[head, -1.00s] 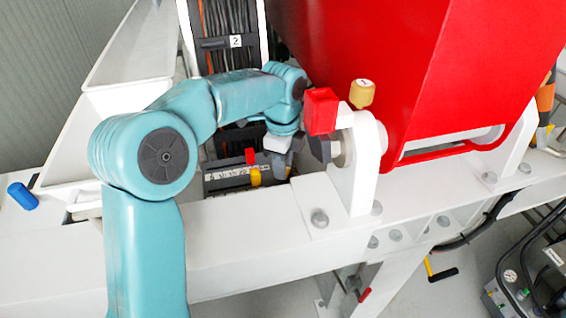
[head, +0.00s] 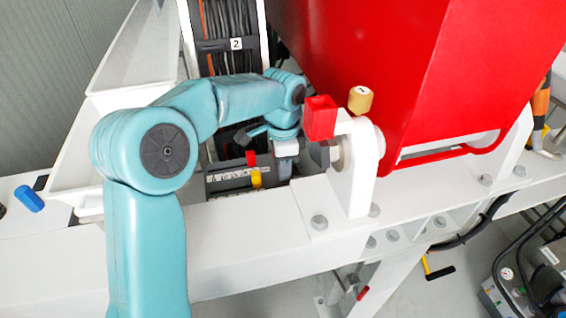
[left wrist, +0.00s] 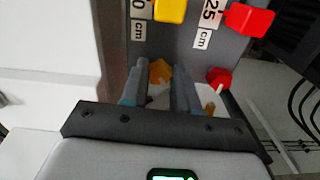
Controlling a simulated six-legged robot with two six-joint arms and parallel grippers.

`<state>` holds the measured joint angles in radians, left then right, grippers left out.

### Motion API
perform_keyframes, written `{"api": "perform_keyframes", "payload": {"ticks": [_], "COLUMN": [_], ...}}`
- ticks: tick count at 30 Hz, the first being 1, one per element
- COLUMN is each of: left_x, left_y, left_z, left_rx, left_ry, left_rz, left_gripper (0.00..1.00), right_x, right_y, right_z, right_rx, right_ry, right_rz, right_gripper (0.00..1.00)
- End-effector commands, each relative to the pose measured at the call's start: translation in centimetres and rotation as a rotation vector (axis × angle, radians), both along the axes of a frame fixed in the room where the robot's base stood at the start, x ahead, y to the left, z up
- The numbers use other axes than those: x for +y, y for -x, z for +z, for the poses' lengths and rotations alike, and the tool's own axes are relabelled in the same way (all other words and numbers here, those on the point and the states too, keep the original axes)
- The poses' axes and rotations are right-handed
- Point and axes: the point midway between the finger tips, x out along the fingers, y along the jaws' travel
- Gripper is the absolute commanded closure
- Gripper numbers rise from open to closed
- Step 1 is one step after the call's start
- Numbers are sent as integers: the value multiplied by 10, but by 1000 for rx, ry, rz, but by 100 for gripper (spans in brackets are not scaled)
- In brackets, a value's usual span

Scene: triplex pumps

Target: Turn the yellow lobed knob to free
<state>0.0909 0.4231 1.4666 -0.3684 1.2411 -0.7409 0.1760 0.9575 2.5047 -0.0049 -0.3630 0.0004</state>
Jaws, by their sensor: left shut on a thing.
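The yellow lobed knob (left wrist: 160,70) shows in the left wrist view, between the two grey fingers of my left gripper (left wrist: 165,82). The fingers are shut on it and hide part of it. In the head view my left gripper (head: 284,172) points down beside the grey box (head: 226,179), behind the white beam. The knob cannot be made out there. A red knob (left wrist: 219,77) sits just right of the fingers in the left wrist view. My right gripper is in neither view.
A yellow block (left wrist: 170,10) and a red block (left wrist: 249,20) stand by "cm" labels near the fingers. The white beam (head: 240,235) and a bracket (head: 352,180) with a red block (head: 320,117) lie close. The large red hopper (head: 420,60) fills the upper right.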

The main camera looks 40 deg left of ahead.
Motion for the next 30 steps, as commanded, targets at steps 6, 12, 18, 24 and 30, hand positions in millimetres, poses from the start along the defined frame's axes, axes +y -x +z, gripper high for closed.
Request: {"api": "perform_keyframes", "payload": {"ticks": [6, 12, 18, 24, 30], "left_x": [1, 0, 0, -1, -1], "left_y": [0, 0, 1, 1, 1], "left_z": [2, 2, 2, 2, 2], "left_rx": [-2, -2, -2, -3, -3], "left_ry": [-2, -3, -3, -3, -3], "left_rz": [206, 396, 582, 749, 877], "left_gripper": [100, 100, 100, 100, 100], "right_x": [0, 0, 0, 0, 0], "right_y": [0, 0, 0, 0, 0], "right_z": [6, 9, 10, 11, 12], "right_rx": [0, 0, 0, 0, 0], "right_ry": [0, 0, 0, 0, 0], "right_rz": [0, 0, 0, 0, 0], "right_gripper": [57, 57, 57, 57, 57]}}
